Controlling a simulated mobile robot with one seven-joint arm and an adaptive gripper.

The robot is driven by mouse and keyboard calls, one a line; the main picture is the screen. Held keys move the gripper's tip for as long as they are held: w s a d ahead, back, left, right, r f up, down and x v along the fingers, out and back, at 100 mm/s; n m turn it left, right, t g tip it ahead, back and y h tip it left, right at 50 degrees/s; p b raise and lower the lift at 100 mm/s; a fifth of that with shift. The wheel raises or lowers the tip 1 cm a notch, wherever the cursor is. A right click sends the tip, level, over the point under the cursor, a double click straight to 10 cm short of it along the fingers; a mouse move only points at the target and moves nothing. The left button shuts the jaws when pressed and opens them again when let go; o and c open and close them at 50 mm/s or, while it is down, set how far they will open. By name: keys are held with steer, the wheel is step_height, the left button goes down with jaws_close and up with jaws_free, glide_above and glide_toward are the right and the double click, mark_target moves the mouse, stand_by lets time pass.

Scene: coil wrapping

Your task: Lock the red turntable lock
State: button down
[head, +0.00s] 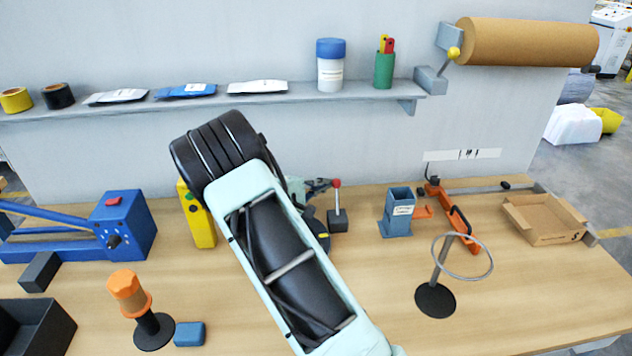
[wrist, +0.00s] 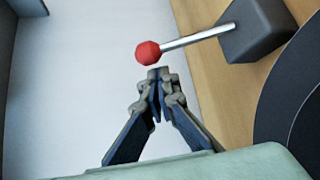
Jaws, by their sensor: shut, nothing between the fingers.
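The red turntable lock is a lever with a red ball knob (head: 337,183), a thin metal rod and a dark grey block base (head: 337,222) on the table. In the head view the lever stands nearly upright, just right of my arm. In the wrist view the red knob (wrist: 148,53) is just beyond my fingertips, with the rod running right to the block (wrist: 258,30). My gripper (wrist: 158,75) is shut and empty, its tips close to the knob; I cannot tell whether they touch. In the head view my gripper (head: 318,184) is partly hidden behind my arm.
A dark round disc (wrist: 295,100), partly seen, lies beside the lock. A yellow block (head: 197,218) and a blue machine (head: 125,225) stand left of my arm. A blue-grey holder (head: 398,212) and a ring stand (head: 435,299) are to the right. A shelf (head: 240,97) runs along the back wall.

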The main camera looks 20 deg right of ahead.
steer(key=shift+s+d+r, duration=0.1)
steer(key=shift+s+d, duration=0.05)
steer(key=shift+s, duration=0.2)
steer(key=shift+b, duration=0.55)
steer(key=shift+s+b, duration=0.1)
steer(key=shift+b, duration=0.2)
